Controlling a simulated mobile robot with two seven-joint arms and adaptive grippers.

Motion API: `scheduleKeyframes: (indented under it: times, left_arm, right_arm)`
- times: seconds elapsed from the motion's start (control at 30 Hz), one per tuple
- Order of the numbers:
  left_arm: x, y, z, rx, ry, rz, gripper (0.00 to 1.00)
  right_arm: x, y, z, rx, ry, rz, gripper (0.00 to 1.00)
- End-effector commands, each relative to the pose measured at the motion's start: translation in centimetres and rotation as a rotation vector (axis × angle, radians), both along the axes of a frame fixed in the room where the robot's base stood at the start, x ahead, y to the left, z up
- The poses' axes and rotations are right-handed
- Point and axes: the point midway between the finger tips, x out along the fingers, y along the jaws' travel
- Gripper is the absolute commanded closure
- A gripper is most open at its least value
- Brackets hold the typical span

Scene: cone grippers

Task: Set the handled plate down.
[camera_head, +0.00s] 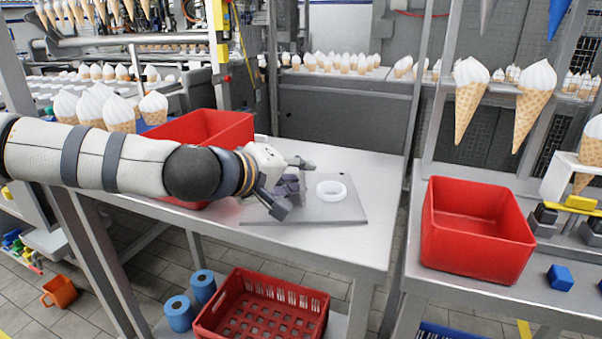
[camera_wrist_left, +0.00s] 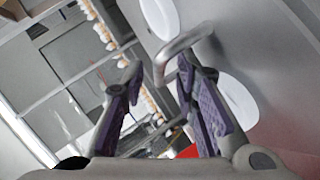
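The handled plate (camera_head: 345,212) is a flat grey square lying on the grey metal table, with a white ring (camera_head: 331,190) on top. In the left wrist view the grey plate (camera_wrist_left: 275,55) fills the right side, with two white round shapes and a bent metal handle (camera_wrist_left: 185,45). My left gripper (camera_head: 288,188) is over the plate's left part, its purple-padded fingers spread. In the wrist view the handle's bent end lies near the gap between my left fingertips (camera_wrist_left: 160,72); whether either finger touches it I cannot tell. My right gripper is not in view.
A red bin (camera_head: 225,125) stands behind my left arm. Another red bin (camera_head: 470,245) is on the right-hand table, near a blue block (camera_head: 560,278). A red crate (camera_head: 265,310) sits on the lower shelf. Ice cream cones (camera_head: 535,95) hang at upper right. The table is bare around the plate's right side.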

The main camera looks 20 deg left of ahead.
Motion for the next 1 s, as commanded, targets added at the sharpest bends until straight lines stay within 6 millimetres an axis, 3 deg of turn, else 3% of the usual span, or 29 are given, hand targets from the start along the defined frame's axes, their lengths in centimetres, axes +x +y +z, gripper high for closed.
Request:
scheduleKeyframes:
  times: [0.03, 0.2, 0.4, 1.0]
  left_arm:
    - [-1.1, 0.4, 1.5, -0.003, -0.013, 0.001, 0.73]
    - [-5.3, 1.8, 4.1, -0.003, -0.022, 0.001, 0.73]
    - [-8.8, 3.0, 5.3, -0.002, -0.018, 0.001, 0.73]
    - [-9.5, 3.2, 4.6, -0.002, -0.003, 0.000, 0.73]
  right_arm:
    - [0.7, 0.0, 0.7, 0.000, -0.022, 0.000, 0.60]
    - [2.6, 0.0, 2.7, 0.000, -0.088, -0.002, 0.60]
    - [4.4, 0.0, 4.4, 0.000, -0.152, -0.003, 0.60]
    - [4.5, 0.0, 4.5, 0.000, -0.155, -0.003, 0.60]
